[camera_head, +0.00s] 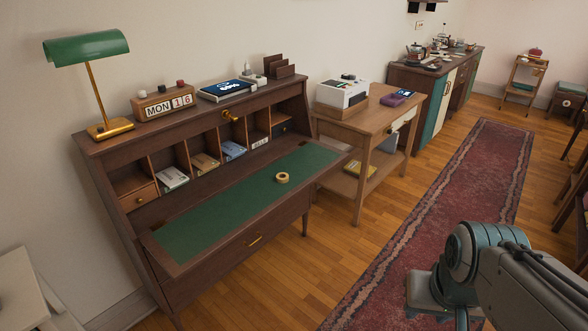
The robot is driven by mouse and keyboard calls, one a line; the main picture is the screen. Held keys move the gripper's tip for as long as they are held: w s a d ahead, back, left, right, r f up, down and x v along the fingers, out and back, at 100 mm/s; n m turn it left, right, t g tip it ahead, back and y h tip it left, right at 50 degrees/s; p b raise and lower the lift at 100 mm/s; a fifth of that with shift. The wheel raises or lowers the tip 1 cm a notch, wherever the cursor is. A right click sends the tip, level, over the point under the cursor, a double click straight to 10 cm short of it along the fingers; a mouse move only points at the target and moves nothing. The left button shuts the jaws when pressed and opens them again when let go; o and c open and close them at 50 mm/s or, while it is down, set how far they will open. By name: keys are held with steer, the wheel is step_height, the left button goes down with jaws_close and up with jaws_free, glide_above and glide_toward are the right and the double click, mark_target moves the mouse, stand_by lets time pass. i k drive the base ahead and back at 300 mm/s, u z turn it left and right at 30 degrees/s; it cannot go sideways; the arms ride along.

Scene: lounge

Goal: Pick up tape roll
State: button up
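The tape roll (282,177) is a small tan ring with a dark centre. It lies flat on the green writing surface (215,222) of the brown wooden desk, right of the surface's middle. Nothing touches it. My arm (515,275) shows at the bottom right, over the rug and well away from the desk. The end of the arm with my gripper is not clearly visible, so I cannot see its fingers.
The desk's pigeonholes hold books, and a green lamp (88,50), a block calendar (165,103) and a tablet stand on top. A wooden side table (372,122) with a white printer (342,92) stands to the right. Wood floor and a red rug (450,200) lie open in front.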

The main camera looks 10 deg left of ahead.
mark_target(281, 178)
steer(key=u, duration=0.25)
steer(key=i, duration=1.1)
steer(key=u, duration=1.1)
steer(key=i, duration=0.85)
steer(key=u, duration=0.5)
